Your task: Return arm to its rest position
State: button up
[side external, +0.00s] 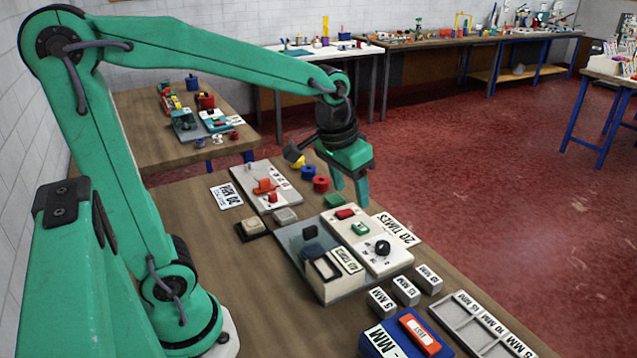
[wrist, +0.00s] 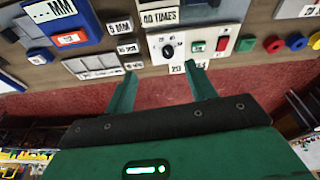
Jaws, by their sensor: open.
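My green arm reaches over the workbench from the left in the side external view. My gripper (side external: 350,188) hangs pointing down above the bench's far edge, near the white control panel. Its two fingers are apart with nothing between them. In the wrist view my gripper (wrist: 160,82) also shows open and empty, with red floor and the bench edge beyond it. The control panel (side external: 388,262) has a black knob (side external: 383,247), a green button (side external: 360,228) and a red button (side external: 345,213). The fingers look apart from the panel.
Blocks labelled in MM (side external: 405,291), a slotted tray (side external: 466,323) and a blue box (side external: 380,342) lie at the bench's near right. Red and blue spools (side external: 320,184) sit close to my gripper. A "20 TIMES" card (side external: 397,230) lies by the panel. Open red floor (side external: 520,200) lies to the right.

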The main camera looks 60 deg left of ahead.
jog(key=s+r+m+t, duration=0.1)
jog(key=s+t, duration=0.1)
jog(key=s, duration=0.9)
jog(key=shift+s+d+r+t, duration=0.3)
jog(key=shift+s+d+t, duration=0.1)
dwell(0.6)
